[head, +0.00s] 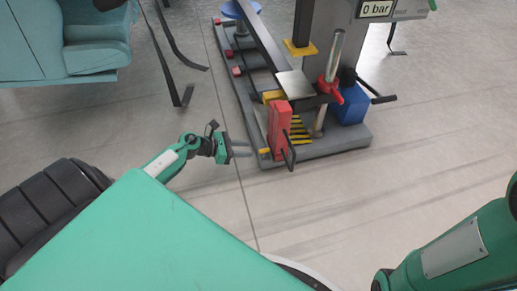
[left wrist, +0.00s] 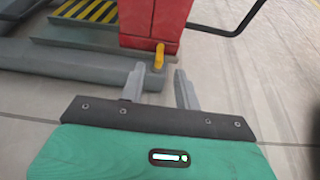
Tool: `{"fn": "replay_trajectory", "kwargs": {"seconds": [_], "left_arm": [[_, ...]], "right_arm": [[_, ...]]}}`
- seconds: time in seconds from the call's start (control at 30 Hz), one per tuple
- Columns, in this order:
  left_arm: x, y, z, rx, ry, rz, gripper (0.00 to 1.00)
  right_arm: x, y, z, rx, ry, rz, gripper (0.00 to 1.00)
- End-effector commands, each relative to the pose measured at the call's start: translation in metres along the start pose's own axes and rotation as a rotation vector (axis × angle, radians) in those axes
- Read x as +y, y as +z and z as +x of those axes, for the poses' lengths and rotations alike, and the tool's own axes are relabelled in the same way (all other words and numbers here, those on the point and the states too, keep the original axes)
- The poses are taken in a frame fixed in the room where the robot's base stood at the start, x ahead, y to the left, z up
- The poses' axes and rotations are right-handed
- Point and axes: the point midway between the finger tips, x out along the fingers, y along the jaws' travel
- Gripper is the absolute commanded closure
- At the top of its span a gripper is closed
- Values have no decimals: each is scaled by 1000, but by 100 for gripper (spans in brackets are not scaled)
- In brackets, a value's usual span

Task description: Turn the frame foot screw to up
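A small yellow piece, which looks like the foot screw (head: 264,152), sits at the near end of the grey machine frame (head: 340,143), at the foot of a red block (head: 280,125). In the left wrist view the yellow piece (left wrist: 159,55) stands nearly upright in front of the red block (left wrist: 153,22). My left gripper (head: 248,149) is open and empty, just left of it in the head view. In the left wrist view the two fingertips (left wrist: 158,80) are apart, with the yellow piece just beyond the gap between them. My right gripper is out of view.
A black handle (head: 289,152) sticks out beside the red block. A blue box (head: 350,105) and a red-collared post (head: 330,85) stand on the frame. A teal seat (head: 90,45) is at upper left. The floor between is clear.

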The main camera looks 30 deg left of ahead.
Motion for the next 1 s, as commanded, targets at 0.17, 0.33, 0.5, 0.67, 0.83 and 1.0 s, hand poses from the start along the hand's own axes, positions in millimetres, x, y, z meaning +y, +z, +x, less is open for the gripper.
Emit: {"fn": "replay_trajectory", "kwargs": {"seconds": [0.17, 0.33, 0.5, 0.67, 0.83, 1.0], "left_arm": [[0, -3, 36, -3, 0, 0, 67], [0, -2, 55, -1, 0, 0, 67], [0, -1, 61, 0, 0, -2, 67], [0, 0, 61, 0, 0, -2, 67], [0, 0, 61, 0, 0, -2, 85], [0, 0, 61, 0, 0, -2, 100]], "right_arm": [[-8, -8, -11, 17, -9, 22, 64], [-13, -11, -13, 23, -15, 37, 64], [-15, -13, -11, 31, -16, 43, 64], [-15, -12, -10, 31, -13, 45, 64], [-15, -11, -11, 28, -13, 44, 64], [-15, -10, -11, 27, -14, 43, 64]]}}
